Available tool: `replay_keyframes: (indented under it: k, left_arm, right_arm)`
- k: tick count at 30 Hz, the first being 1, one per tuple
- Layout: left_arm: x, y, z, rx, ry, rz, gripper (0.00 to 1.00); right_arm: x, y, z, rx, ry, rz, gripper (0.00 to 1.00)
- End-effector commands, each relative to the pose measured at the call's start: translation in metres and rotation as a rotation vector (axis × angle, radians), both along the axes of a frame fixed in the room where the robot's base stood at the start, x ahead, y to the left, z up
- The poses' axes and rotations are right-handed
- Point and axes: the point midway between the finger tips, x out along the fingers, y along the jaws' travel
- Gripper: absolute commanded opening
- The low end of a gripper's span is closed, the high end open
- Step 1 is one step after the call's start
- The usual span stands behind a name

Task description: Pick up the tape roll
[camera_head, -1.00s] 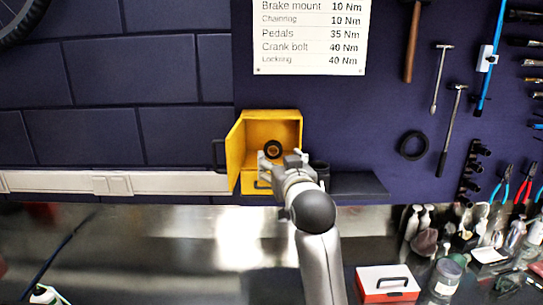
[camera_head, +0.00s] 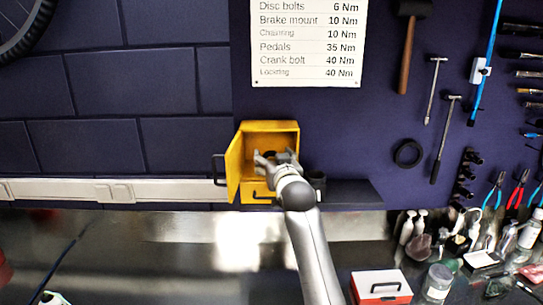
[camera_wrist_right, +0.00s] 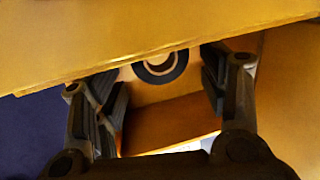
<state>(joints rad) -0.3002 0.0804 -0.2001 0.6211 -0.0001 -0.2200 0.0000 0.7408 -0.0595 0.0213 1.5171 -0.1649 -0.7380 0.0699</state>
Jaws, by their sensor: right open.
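The tape roll (camera_wrist_right: 161,68) is a black ring with a pale core and lies inside the yellow cabinet (camera_head: 262,128). In the head view only a dark bit of it shows behind my gripper. My right gripper (camera_head: 273,157) is open at the cabinet's open front. In the right wrist view its two fingers (camera_wrist_right: 165,95) stand apart, with the roll beyond and between them, not touched. A yellow panel edge crosses above the fingers in that view. My left gripper is not in view.
The cabinet door (camera_head: 233,168) stands open on the left. A dark cup (camera_head: 317,182) sits on the dark shelf (camera_head: 352,194) right of the cabinet. A red and white box (camera_head: 381,286) and jars stand on the bench at right. The bench's left middle is mostly clear.

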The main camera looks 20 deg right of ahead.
Motion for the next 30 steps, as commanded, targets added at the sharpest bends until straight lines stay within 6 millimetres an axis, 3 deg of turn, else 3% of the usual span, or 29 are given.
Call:
replay_keyframes:
  k: [10, 19, 30]
  left_arm:
    - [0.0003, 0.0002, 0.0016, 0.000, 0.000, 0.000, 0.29]
    - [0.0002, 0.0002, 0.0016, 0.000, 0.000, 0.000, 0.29]
    - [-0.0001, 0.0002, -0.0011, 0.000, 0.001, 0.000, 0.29]
  right_arm:
    - [0.0046, -0.0004, -0.0005, 0.000, 0.000, 0.000, 0.67]
    - [0.0045, -0.0003, -0.0007, -0.001, 0.000, 0.000, 0.28]
    - [0.0046, -0.0002, 0.0025, 0.000, -0.001, 0.000, 0.27]
